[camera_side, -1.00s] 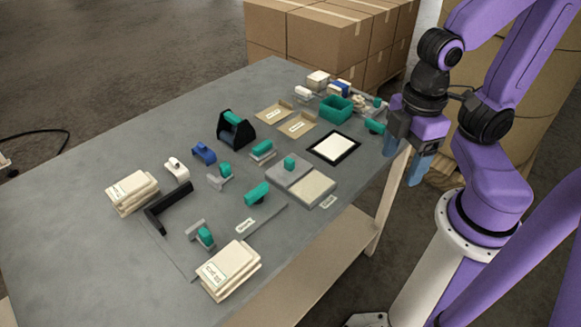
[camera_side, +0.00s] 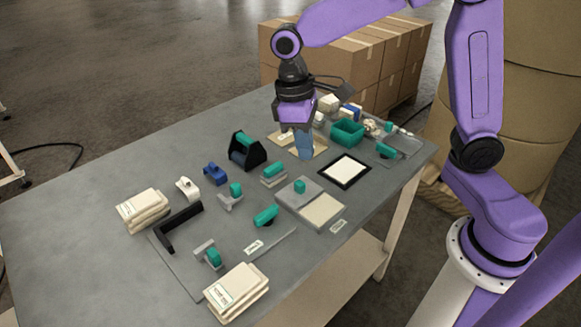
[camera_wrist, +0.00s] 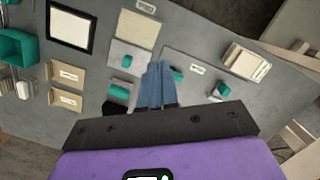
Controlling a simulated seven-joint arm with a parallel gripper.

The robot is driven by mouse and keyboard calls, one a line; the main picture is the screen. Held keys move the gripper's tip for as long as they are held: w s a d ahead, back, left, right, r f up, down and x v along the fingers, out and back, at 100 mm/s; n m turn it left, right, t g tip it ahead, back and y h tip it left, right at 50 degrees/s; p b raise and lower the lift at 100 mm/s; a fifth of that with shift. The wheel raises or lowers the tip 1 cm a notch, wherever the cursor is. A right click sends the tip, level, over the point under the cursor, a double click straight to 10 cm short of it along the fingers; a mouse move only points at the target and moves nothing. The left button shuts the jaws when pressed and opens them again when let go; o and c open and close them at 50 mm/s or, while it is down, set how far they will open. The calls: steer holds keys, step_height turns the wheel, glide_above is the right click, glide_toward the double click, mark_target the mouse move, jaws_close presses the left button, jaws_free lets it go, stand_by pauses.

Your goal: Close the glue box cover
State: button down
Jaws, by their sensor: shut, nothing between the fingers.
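The likely glue box is a low grey box with a cream surface (camera_side: 322,210) showing at its right end. A flat grey cover (camera_side: 288,196) with a teal knob (camera_side: 299,186) lies at its other end, leaving the cream part uncovered. In the wrist view the cream part (camera_wrist: 137,29) and the teal knob (camera_wrist: 127,62) both show. My gripper (camera_side: 304,157) is shut and empty, pointing down above the table, behind the box in the side view. Its blue fingers (camera_wrist: 155,72) are together in the wrist view.
A black-framed white pad (camera_side: 347,171) and a teal bin (camera_side: 347,132) stand farther back. A black holder with a teal roll (camera_side: 246,150) is left of my gripper. Stacked cream packs (camera_side: 237,292) lie at the front. Bare table (camera_side: 100,260) lies at the left.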

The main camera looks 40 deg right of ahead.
mark_target(300, 187)
steer(key=w+d+f+m+g+y, duration=0.1)
steer(key=w+d+f+m, duration=0.25)
steer(key=w, duration=0.55)
steer(key=w+d+f+m+g, duration=0.2)
steer(key=w+d+f+m, duration=0.15)
steer(key=w, duration=0.65)
steer(key=shift+n, duration=0.3)
steer(key=x, duration=1)
steer(key=shift+s+f, duration=0.15)
steer(key=shift+f, duration=0.05)
steer(key=s, duration=0.2)
steer(key=shift+s+r, duration=0.15)
steer(key=shift+s, duration=0.7)
steer(key=shift+a, duration=0.1)
